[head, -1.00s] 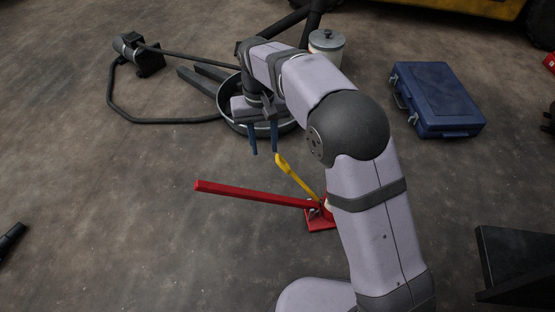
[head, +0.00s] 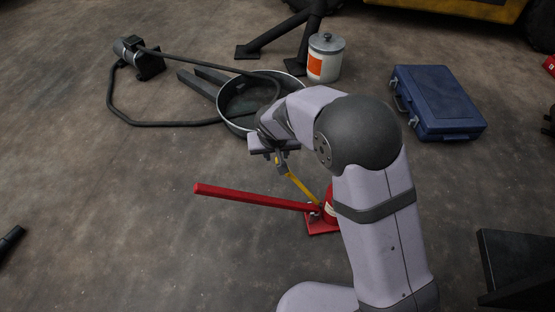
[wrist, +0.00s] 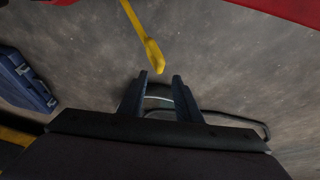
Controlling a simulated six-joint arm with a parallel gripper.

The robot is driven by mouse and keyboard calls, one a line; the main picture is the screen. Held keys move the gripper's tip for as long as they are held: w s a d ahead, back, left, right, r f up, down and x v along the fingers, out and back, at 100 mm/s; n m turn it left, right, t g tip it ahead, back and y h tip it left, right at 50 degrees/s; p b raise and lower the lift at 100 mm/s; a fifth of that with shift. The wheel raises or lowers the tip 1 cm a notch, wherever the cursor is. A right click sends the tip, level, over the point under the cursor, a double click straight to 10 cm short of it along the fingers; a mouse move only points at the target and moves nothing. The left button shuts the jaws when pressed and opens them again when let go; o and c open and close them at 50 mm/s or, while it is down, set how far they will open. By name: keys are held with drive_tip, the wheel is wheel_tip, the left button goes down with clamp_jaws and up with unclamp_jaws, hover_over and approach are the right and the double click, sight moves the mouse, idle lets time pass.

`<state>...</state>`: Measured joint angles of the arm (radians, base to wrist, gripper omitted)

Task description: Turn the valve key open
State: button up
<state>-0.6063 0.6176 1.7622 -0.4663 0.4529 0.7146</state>
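The yellow valve key (head: 302,188) is a long bar that slants up and left from the red jack (head: 322,224) on the floor. In the wrist view the key (wrist: 142,30) comes down from the top, and its wider end is just beyond the fingertips, roughly in line with the gap between them. My gripper (wrist: 159,76) is open, with its two dark blue fingers apart and nothing held between them. In the head view my gripper (head: 280,168) is at the key's upper end. My arm hides part of the jack there.
A long red handle (head: 250,198) reaches left from the jack. Behind lie a round pan (head: 222,118), a black hose (head: 150,122) and a lidded white can (head: 324,66). A blue case (head: 436,100) is at right. The floor at left front is mostly clear.

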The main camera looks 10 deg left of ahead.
sight(277, 161)
drive_tip(key=shift+b+x, duration=1.9)
drive_tip(key=shift+x, duration=1.45)
clamp_jaws()
